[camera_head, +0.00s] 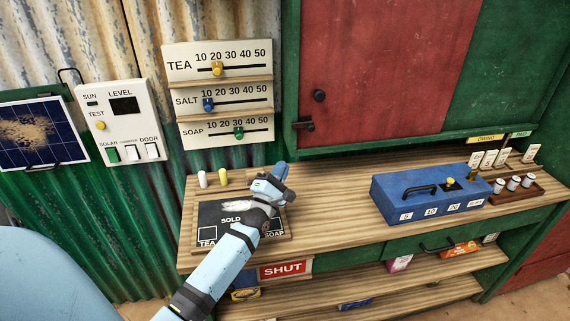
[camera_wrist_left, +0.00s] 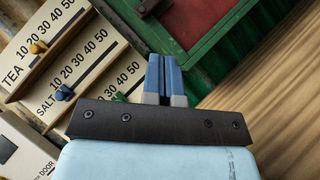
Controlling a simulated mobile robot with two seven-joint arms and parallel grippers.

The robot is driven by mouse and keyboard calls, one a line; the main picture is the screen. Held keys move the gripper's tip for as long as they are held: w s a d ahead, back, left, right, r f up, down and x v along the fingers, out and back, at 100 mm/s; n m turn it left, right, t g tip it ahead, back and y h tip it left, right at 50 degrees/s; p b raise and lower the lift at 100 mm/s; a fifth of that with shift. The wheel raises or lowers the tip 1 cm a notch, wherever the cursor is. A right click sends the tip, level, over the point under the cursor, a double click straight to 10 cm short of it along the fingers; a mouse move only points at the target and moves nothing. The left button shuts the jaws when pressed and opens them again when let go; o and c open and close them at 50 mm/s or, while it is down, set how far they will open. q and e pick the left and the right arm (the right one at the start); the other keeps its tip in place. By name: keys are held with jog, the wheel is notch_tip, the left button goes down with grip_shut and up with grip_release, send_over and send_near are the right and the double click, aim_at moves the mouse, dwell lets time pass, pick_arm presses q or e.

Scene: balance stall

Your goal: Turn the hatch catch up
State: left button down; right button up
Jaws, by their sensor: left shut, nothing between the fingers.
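The hatch (camera_head: 372,70) is a red panel in a green frame, closed at the back of the counter. A dark hatch catch (camera_head: 305,126) sits near its lower left corner and looks roughly horizontal. A round dark knob (camera_head: 319,96) is just above it. In the left wrist view, a dark fitting (camera_wrist_left: 148,8) shows at the top edge by the red panel. My left gripper (camera_head: 281,170) is shut and empty, above the counter, below and left of the catch and apart from it. In the left wrist view its fingertips (camera_wrist_left: 163,58) are together. My right gripper is not in view.
Price boards with sliders (camera_head: 220,92) hang left of the hatch. A black slate (camera_head: 212,212) lies under my left arm. A blue cash box (camera_head: 425,197) and a tray of small cups (camera_head: 514,186) stand on the right. The counter (camera_head: 335,195) between gripper and box is clear.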

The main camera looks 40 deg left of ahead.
pick_arm(q)
jog(key=p, duration=0.1)
send_near(303, 127)
jog(key=w, duration=0.1)
jog(key=w+a, duration=0.1)
jog(key=w, duration=0.1)
jog(key=shift+w+a+r, duration=0.15)
jog(key=shift+w+a, duration=0.1)
jog(key=shift+a, duration=0.15)
jog(key=shift+w+d+r+p, duration=0.65)
jog(key=shift+w+d+r, duration=0.45)
jog(key=shift+w, duration=0.1)
jog(key=shift+n+t+y+b, duration=0.3)
jog(key=shift+n+b, duration=0.2)
jog(key=shift+b, duration=0.2)
